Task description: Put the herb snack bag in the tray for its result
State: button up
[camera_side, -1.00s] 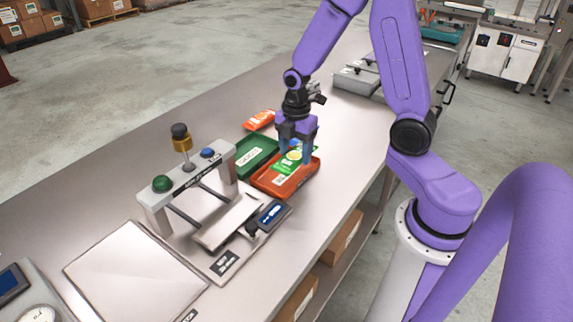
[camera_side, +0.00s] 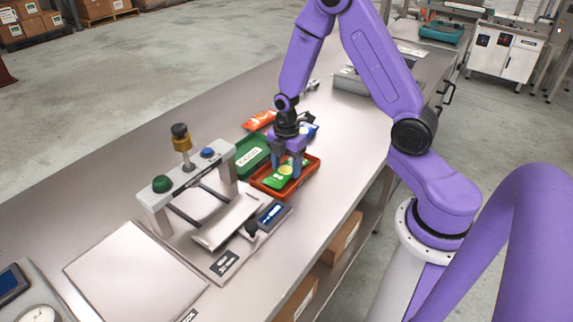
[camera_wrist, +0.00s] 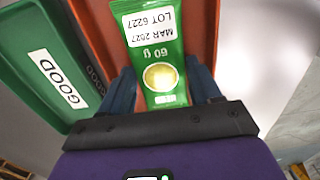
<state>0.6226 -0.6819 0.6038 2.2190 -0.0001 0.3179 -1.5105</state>
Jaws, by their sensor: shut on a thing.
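The orange-red tray's label is hidden. The green tray (camera_side: 240,172), marked "GOOD", stands directly beside it and also shows in the wrist view (camera_wrist: 28,75).
An orange bag (camera_side: 259,121) and a partly hidden blue bag (camera_side: 311,130) lie behind the trays. The bench right of the orange-red tray is clear.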

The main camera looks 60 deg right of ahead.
aim_at(286, 169)
jog(key=shift+f, duration=0.1)
jog(key=o, duration=1.1)
jog(key=shift+o, duration=0.2)
notch_tip(286, 169, up, 12)
jog(key=s+a+r+m, duration=0.3)
jog(key=s+a+r, duration=0.1)
jog(key=s+a, duration=0.65)
jog(key=s+r+m, duration=0.1)
jog(key=s+m, duration=0.1)
jog(key=s, duration=1.1)
jog(key=shift+s+a+r, duration=0.2)
jog(key=shift+s+a, duration=0.15)
jog(key=shift+a, duration=0.1)
